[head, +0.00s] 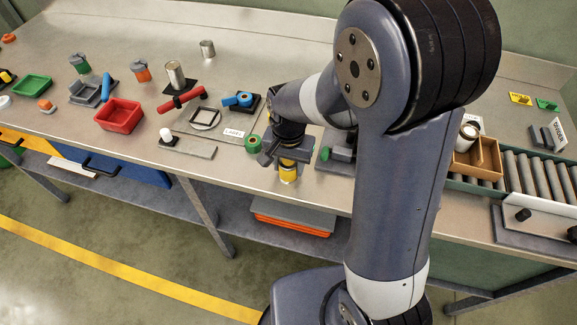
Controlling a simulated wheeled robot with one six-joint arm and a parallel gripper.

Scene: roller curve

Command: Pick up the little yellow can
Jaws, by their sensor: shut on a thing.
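The little yellow can (288,172) stands out below my gripper (284,156) near the front edge of the steel workbench. It has a yellow side with a paler band. My gripper points down and its jaws are shut on the upper part of the can. The can looks upright. Its top is hidden by the gripper, and I cannot tell whether its base touches the bench.
A green roll (252,143) lies just left of my gripper. A dark fixture (337,153) stands to its right. A red bin (119,115) and several small parts sit further left. A wooden tray (480,160) rests on the roller conveyor (528,174) at right.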

